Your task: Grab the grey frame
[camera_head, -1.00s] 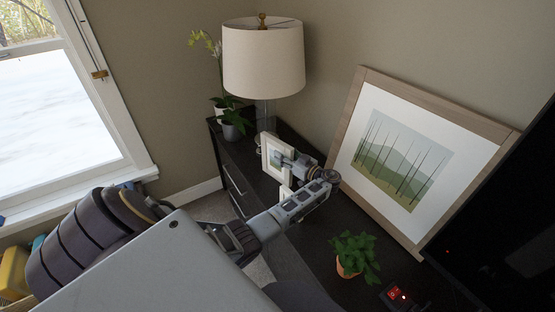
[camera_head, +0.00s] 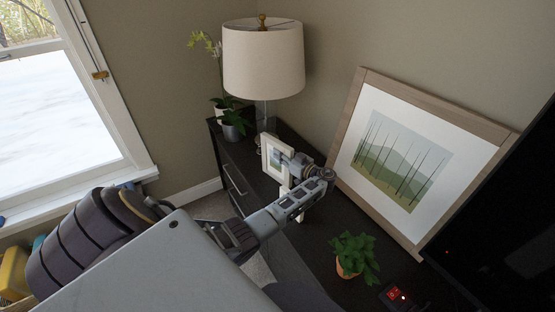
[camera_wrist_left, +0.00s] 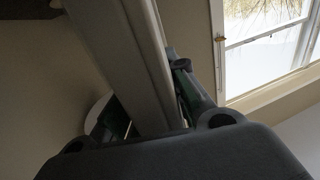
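The small pale grey-white frame (camera_head: 265,152) stands upright on the dark cabinet, in front of the lamp, with a picture inside it. My left gripper (camera_head: 288,160) is at its right side and covers part of it. In the left wrist view the frame's long bar (camera_wrist_left: 122,50) runs between my left gripper's fingers (camera_wrist_left: 150,95). The right-hand finger lies close along the bar; the other is partly hidden behind it. I cannot tell whether they press on it. My right gripper is not in view.
A lamp (camera_head: 263,60) and potted plants (camera_head: 232,125) stand behind the frame. A large wooden-framed picture (camera_head: 362,100) leans on the wall to the right. A small plant (camera_head: 353,255) and a device with red digits (camera_head: 394,294) are nearer on the cabinet (camera_head: 310,255).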

